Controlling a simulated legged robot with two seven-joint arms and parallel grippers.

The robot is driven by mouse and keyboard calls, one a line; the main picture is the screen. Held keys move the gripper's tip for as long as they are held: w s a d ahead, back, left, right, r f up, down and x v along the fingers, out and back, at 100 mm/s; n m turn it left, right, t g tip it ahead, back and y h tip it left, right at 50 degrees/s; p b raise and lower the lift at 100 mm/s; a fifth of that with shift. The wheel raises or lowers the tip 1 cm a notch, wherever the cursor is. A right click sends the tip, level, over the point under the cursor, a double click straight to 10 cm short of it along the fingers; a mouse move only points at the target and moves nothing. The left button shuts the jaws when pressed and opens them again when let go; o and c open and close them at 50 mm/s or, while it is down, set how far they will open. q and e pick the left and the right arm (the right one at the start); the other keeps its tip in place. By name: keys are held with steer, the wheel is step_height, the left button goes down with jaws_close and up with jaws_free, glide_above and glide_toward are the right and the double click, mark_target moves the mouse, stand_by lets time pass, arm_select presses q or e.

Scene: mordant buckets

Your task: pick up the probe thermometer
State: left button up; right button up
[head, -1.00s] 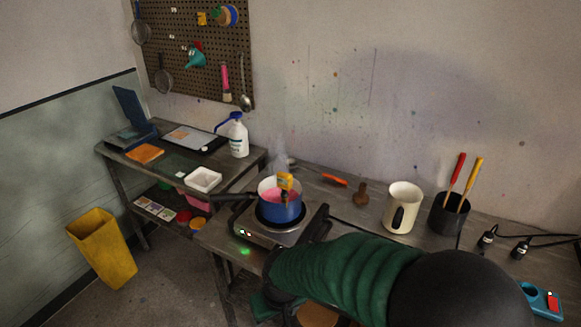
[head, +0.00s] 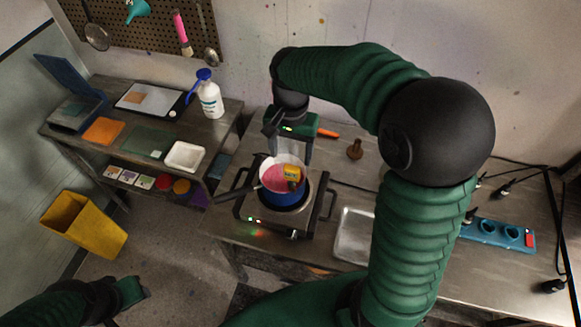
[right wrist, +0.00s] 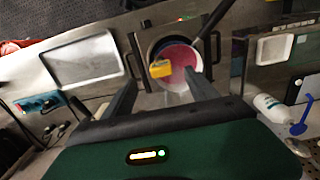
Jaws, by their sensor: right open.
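The probe thermometer (head: 291,172) shows as a small yellow body at the rim of the blue pot (head: 280,197), over pink liquid; its lower part is hidden. In the right wrist view the yellow body (right wrist: 160,68) lies ahead, between the finger lines. My right gripper (head: 291,150) is open and empty, just behind the pot, fingers pointing down toward it. Its two fingers (right wrist: 160,80) are spread apart in the right wrist view, and I see no contact with the thermometer. My left gripper (head: 132,291) is low at the left, away from the tables; its jaws are unclear.
The pot stands on a hot plate (head: 258,214), its dark handle pointing front left. A metal tray (head: 354,236) lies to its right, a wooden pestle-like piece (head: 355,149) behind.

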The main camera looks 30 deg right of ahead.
mark_target(290, 166)
steer(key=f, duration=0.4)
steer(key=shift+s+d+f, duration=0.2)
steer(key=shift+s+d, duration=0.1)
steer(key=f, duration=0.1)
steer(key=w+f+p, duration=0.1)
steer(key=w+f, duration=0.1)
steer(key=shift+d+f, duration=0.15)
steer(key=shift+f, duration=0.25)
step_height(290, 166, down, 3)
steer(key=shift+s+r+p, duration=0.1)
steer(key=shift+s+p, duration=0.05)
steer(key=shift+p, duration=0.6)
steer(key=shift+s+f, duration=0.2)
steer(key=shift+f, duration=0.1)
steer(key=shift+s+f, duration=0.1)
steer(key=shift+w+d+f, duration=0.1)
steer(key=shift+w+f, duration=0.05)
steer(key=shift+w, duration=0.1)
steer(key=c, duration=0.8)
steer(key=shift+s, duration=0.15)
steer(key=c, duration=0.7)
arm_select(q)
step_height(290, 166, up, 3)
steer(key=shift+w+d+f, duration=0.1)
steer(key=shift+d+f, duration=0.05)
arm_select(e)
steer(key=shift+o, duration=0.2)
steer(key=shift+r, duration=0.2)
